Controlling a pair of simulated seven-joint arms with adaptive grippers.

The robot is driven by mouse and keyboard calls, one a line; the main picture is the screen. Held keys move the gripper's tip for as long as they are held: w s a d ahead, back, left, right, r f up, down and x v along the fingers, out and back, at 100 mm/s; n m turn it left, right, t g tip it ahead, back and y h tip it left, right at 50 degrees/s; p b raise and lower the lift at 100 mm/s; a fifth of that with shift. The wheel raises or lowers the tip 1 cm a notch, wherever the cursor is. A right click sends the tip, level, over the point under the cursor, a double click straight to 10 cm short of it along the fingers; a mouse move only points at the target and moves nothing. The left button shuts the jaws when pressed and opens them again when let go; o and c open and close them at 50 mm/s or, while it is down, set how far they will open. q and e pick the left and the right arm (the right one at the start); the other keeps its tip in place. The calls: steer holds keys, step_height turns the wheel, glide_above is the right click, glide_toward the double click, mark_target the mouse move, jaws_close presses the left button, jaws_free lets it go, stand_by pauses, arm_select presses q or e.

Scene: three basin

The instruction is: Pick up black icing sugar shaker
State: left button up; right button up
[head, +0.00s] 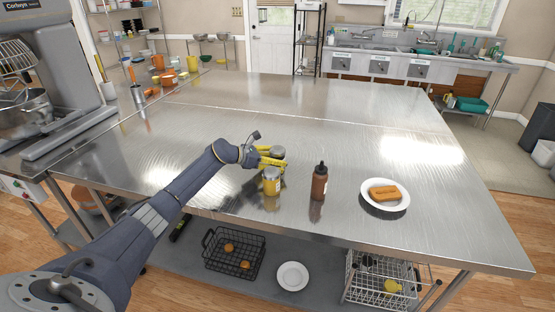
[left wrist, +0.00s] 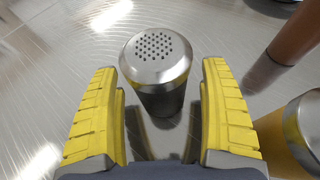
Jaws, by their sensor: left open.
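The black icing sugar shaker (left wrist: 160,100) stands upright on the steel table, with a domed silver lid full of small holes. In the left wrist view it is between the two yellow fingers of my left gripper (left wrist: 160,70). The fingers are spread, with a visible gap on each side of the shaker. In the head view, the shaker's grey lid (head: 277,151) shows behind the yellow fingers of my left gripper (head: 271,158), and its body is mostly hidden. My right gripper is not in view.
A yellow shaker with a silver lid (head: 271,186) stands close in front of the gripper. A brown sauce bottle (head: 319,184) stands to the right, then a white plate (head: 370,203) with brown food on it. The table behind is clear.

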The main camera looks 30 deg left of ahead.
arm_select(q)
steer(key=shift+w+d+f, duration=0.1)
steer(key=shift+w+d, duration=0.05)
steer(key=shift+w, duration=0.05)
steer(key=c, duration=1.3)
steer(key=shift+c, duration=0.2)
step_height(320, 180, up, 20)
